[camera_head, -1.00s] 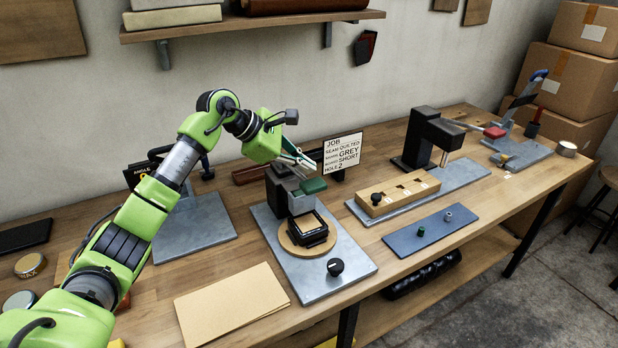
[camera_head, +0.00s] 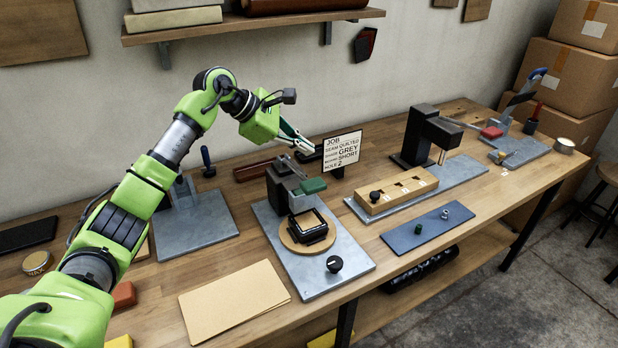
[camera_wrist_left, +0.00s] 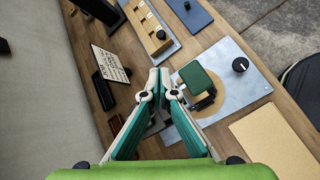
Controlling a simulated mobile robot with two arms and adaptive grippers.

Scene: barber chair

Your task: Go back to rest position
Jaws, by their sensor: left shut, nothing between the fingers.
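My left arm comes in from the left in the head view. My left gripper (camera_head: 308,148) hangs above the bench, beside the job card (camera_head: 342,149) and above the back of the grey press-like station (camera_head: 285,190) with the green block (camera_head: 313,186). Its fingers are shut and empty. In the left wrist view the fingertips (camera_wrist_left: 159,74) meet, with the green block (camera_wrist_left: 195,78) just to their right and the job card (camera_wrist_left: 110,65) to their left. A black square part (camera_head: 308,226) sits on the station's round wooden disc. My right gripper is not in view.
The wooden bench holds a tan folder (camera_head: 234,301), a blue mat (camera_head: 428,228) with small parts, a wooden block with slots (camera_head: 397,190) and a dark press (camera_head: 420,137). A shelf (camera_head: 255,27) hangs on the wall above. Cardboard boxes (camera_head: 565,80) stand at right.

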